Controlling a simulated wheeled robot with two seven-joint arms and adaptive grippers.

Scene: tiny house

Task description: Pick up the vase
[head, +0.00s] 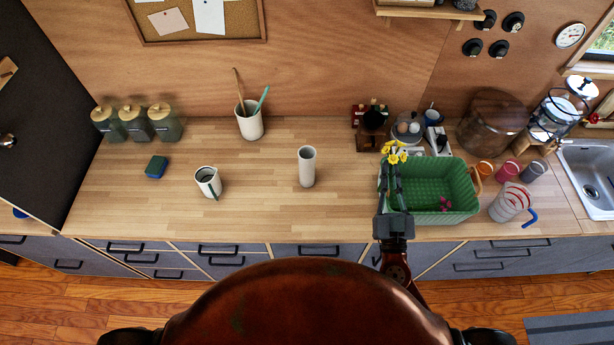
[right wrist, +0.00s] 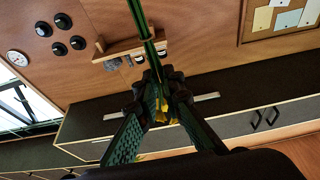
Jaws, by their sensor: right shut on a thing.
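My right gripper (head: 391,176) reaches over the left side of the green basket. It is shut on yellow flowers (head: 396,153). In the right wrist view the fingers (right wrist: 160,85) close around thin green stems (right wrist: 144,30), with yellow petals (right wrist: 162,112) between the fingers. A pale, cylindrical vase (head: 307,166) stands upright on the wooden counter, left of my right gripper and apart from it. No vase shows clearly in the right wrist view. My left gripper is not in view.
The green basket (head: 456,211) holds pink flowers (head: 444,203). A white pitcher (head: 208,182), a utensil holder (head: 249,124) and a blue-green sponge (head: 156,167) stand further left on the counter (head: 262,205). A striped glass (head: 509,202) and several cups are to the right.

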